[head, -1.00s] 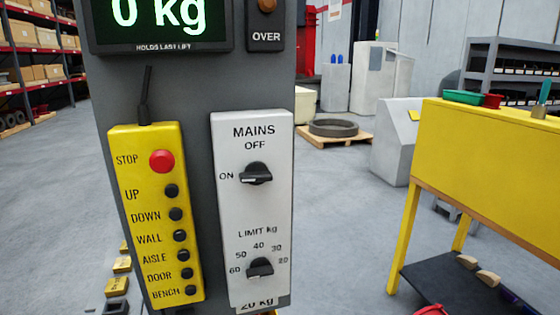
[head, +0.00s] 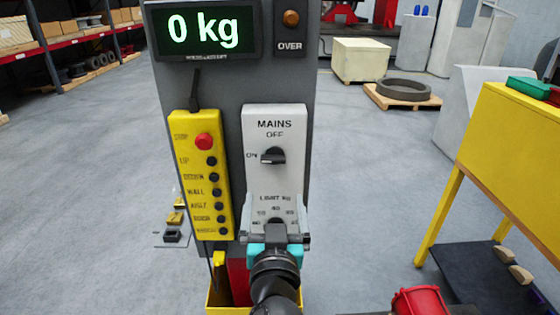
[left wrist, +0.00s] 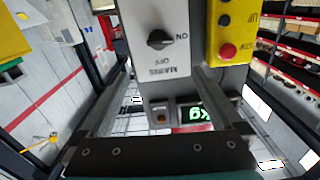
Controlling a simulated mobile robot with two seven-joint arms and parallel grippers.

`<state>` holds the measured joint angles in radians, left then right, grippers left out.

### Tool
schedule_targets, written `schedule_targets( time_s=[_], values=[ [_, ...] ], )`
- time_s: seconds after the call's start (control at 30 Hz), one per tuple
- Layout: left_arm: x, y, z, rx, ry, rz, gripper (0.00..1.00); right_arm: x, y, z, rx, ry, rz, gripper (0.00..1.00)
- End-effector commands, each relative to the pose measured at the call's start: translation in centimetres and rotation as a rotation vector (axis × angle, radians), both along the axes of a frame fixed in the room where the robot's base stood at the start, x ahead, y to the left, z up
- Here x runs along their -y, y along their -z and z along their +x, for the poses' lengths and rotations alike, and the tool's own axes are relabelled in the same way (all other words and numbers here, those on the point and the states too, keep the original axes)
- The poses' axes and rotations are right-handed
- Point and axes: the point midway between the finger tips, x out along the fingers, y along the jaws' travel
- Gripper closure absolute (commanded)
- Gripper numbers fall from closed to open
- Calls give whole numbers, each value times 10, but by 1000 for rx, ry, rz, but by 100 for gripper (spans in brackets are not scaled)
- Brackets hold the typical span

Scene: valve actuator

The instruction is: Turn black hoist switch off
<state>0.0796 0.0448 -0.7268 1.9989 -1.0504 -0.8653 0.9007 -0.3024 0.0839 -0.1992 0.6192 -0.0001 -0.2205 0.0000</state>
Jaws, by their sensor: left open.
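The black MAINS switch (head: 273,156) is a rotary knob on a white panel (head: 252,150), with its handle lying horizontal towards the ON mark at left. OFF is printed above it. The knob also shows upside down in the left wrist view (left wrist: 160,39), pointing at ON. My left gripper (head: 278,224) is open and empty, below the MAINS knob in the head view and over the LIMIT kg dial, which it partly hides. In the left wrist view the two fingers (left wrist: 160,75) stand apart, and the knob is beyond their tips. My right gripper is not in view.
A yellow pendant (head: 183,180) with a red STOP button (head: 203,142) and several black buttons hangs just left of the panel. Above are a 0 kg display (head: 205,30) and an orange OVER lamp (head: 291,18). A yellow bench (head: 510,135) stands at right.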

Motion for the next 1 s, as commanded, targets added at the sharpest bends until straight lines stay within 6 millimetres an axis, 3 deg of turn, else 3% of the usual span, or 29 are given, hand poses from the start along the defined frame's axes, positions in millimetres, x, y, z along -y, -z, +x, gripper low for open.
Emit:
schedule_targets(
  time_s=[0.27,0.7,1.0],
  values=[
    [0,1,39,0,-1,6,0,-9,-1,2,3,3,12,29],
    [0,3,110,-2,0,6,0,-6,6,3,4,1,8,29],
    [0,3,142,-4,1,5,0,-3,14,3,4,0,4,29]
  ],
)
